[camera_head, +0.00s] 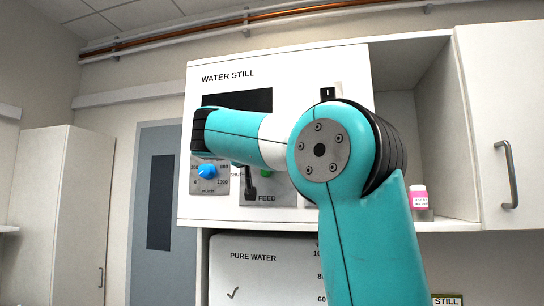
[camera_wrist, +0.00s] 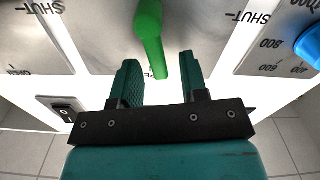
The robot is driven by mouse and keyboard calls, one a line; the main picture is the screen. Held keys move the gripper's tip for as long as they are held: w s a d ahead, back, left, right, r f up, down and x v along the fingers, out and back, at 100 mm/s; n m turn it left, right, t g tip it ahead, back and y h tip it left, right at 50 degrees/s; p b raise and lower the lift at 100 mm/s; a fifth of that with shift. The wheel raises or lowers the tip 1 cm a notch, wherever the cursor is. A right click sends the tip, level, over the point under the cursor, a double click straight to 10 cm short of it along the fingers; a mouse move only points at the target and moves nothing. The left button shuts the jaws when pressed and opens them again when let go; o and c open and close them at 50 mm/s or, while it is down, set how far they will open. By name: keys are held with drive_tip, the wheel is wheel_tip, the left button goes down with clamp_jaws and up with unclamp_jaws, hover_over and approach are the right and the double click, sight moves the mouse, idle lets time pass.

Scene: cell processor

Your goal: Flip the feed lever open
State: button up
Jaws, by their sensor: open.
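The feed lever (camera_wrist: 149,32) is a green handle on the white panel in the wrist view. Its rounded end points toward my gripper (camera_wrist: 159,68). My gripper is open, with one finger on each side of the lever's end. I see gaps beside the lever and cannot tell any contact. In the head view the FEED label (camera_head: 267,198) shows low on the water still (camera_head: 222,93). My teal arm crosses in front there and hides most of the lever and my gripper.
A blue dial knob (camera_head: 208,171) sits left of the feed area; it also shows at the wrist view's right edge (camera_wrist: 312,47). A rocker switch (camera_wrist: 66,113) is at the wrist view's left. A pink-labelled bottle (camera_head: 419,197) stands on the shelf at right.

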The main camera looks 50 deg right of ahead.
drive_tip(key=shift+w+d, duration=0.25)
drive_tip(key=shift+d, duration=0.35)
